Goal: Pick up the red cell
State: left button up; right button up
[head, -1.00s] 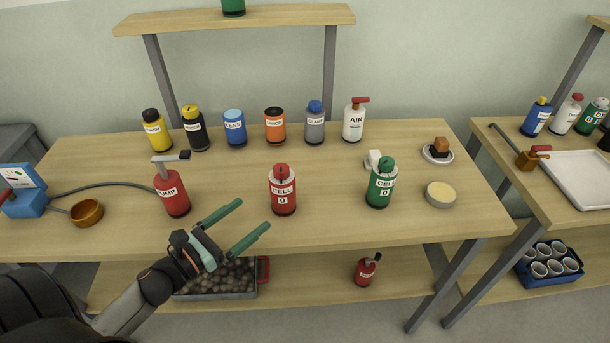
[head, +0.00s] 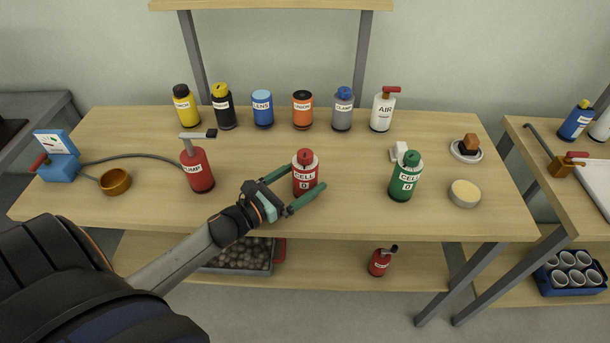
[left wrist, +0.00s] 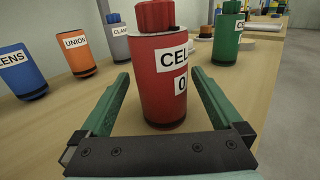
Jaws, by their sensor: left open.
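The red cell (head: 305,176) is a red canister with a red cap and a white label, standing upright on the wooden table. My left gripper (head: 306,186) is open with its two green fingers on either side of the red cell. In the left wrist view the red cell (left wrist: 163,80) stands between the spread fingers (left wrist: 163,92), with a visible gap on both sides. The green cell (head: 405,180) stands upright to the right, and also shows in the left wrist view (left wrist: 227,42). My right gripper is not in view.
A red pump (head: 197,168) stands left of the gripper, near a copper bowl (head: 115,182). A row of canisters, including a blue one (head: 263,112) and an orange one (head: 303,112), stands behind. A yellow-topped round tin (head: 464,194) lies at right.

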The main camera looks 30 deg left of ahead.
pick_arm(q)
jog(key=x, duration=0.4)
jog(key=shift+d+f, duration=0.1)
jog(key=shift+f, duration=0.05)
jog(key=c, duration=1.5)
